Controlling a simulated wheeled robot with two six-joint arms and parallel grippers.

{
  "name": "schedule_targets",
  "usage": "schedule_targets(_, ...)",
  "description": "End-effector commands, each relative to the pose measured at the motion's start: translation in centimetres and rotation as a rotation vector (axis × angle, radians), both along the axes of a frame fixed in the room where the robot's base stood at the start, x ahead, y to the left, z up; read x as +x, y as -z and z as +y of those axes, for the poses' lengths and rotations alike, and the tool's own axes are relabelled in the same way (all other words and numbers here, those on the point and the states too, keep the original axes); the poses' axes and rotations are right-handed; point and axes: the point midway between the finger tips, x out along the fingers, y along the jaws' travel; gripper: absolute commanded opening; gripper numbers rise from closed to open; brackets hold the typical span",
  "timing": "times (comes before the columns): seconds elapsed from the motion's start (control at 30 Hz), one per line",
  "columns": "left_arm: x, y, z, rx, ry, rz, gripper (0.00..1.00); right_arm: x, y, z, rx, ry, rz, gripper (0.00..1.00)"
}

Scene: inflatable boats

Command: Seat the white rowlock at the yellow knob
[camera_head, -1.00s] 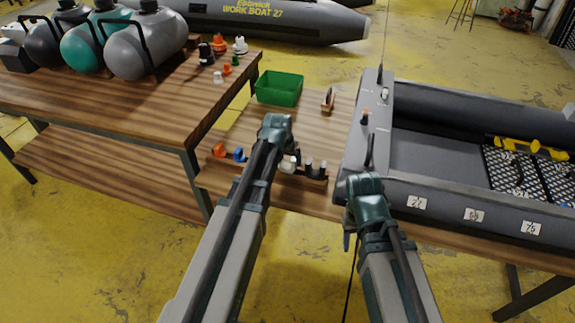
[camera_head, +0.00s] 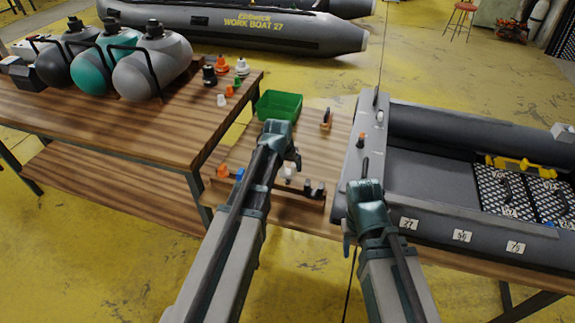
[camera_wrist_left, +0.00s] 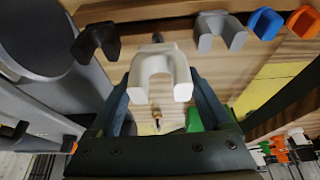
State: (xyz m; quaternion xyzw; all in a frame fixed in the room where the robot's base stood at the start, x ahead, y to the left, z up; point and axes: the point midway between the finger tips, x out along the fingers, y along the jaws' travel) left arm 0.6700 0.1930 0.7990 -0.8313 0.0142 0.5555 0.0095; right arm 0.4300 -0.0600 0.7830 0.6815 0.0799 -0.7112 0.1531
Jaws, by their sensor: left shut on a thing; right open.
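The white rowlock (camera_wrist_left: 158,72), a U-shaped fork, stands between the two fingers of my left gripper (camera_wrist_left: 165,85) in the left wrist view. The gripper is shut on it. In the head view my left gripper (camera_head: 297,158) points down over the wooden rack (camera_head: 292,199), and the white rowlock (camera_head: 288,173) shows just below. I cannot tell whether it is clear of the rack. My right gripper (camera_head: 348,240) is open beside the boat's near corner, its fingers mostly hidden. I cannot make out a yellow knob; an orange knob (camera_head: 361,140) is on the boat's left tube.
The rack also holds orange (camera_head: 223,170), blue (camera_head: 240,174), grey (camera_wrist_left: 219,32) and black (camera_wrist_left: 97,42) rowlocks. A green bin (camera_head: 279,105) stands behind. The grey boat (camera_head: 425,150) fills the right side. Small fittings stand on the left table (camera_head: 110,122).

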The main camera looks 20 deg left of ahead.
Motion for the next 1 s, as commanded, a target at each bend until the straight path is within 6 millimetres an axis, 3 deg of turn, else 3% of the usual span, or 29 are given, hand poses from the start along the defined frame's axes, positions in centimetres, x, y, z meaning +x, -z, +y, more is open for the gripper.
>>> schedule_targets(0.03,0.0,-1.4,0.0,0.0,0.0,0.0,0.22,0.0,-1.4,0.0,0.0,0.0,0.0,0.5)
schedule_targets(0.13,0.0,-2.1,0.0,0.0,0.0,0.0,0.22,0.0,-2.1,0.0,0.0,0.0,0.0,0.5)
schedule_targets(0.87,0.0,-3.5,0.0,0.0,0.0,0.0,0.22,0.0,-3.5,0.0,0.0,0.0,0.0,0.5)
schedule_targets(1.0,0.0,-4.6,0.0,0.0,0.0,0.0,0.22,0.0,-4.6,0.0,0.0,0.001,0.0,0.5)
